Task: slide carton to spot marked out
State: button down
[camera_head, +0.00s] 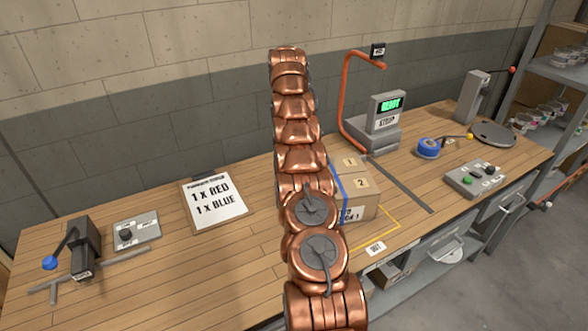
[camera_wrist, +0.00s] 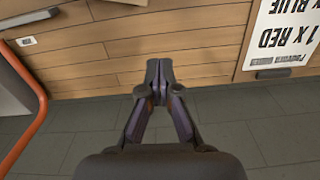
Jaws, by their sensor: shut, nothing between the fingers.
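The brown carton (camera_head: 366,186) stands on the wooden bench in the head view, with a blue strip down it and number labels on top. My copper arm hides its left side. A yellow outline (camera_head: 393,224) on the bench shows in front and to the right of the carton, with an "OUT" label (camera_head: 375,248) by it. The carton seems to overlap part of the outline. My gripper (camera_wrist: 159,66) is shut and empty in the wrist view, above bare bench near the wall. The carton is not visible in that view; my gripper is hidden in the head view.
A "1 x RED, 1 x BLUE" clipboard (camera_head: 215,203) lies left of my arm. An orange pole (camera_head: 347,105) and a "READY" machine (camera_head: 385,118) stand behind the carton. A dark strip (camera_head: 398,185) and button box (camera_head: 480,179) lie to the right.

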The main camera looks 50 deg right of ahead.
jog(key=shift+s+d+f+b, duration=0.15)
jog(key=shift+d+f+b, duration=0.15)
jog(key=shift+f+b, duration=1.2)
jog(key=shift+s+d+f+b, duration=0.2)
jog(key=shift+f+b, duration=0.55)
jog(key=shift+f, duration=1.5)
jog(key=shift+s+d+f+b, duration=0.1)
jog(key=shift+d+f+b, duration=0.25)
jog(key=shift+f+b, duration=1.15)
jog(key=shift+s+a+f+p, duration=0.25)
jog(key=shift+s+p, duration=0.15)
jog(key=shift+p, duration=0.3)
jog(key=shift+s+a+p, duration=0.25)
jog(key=shift+s+a, duration=0.05)
jog(key=shift+s, duration=0.3)
jog(key=shift+s+a+p, duration=0.2)
jog(key=shift+s+a, duration=0.05)
jog(key=shift+s, duration=0.35)
jog(key=shift+s+f, duration=0.15)
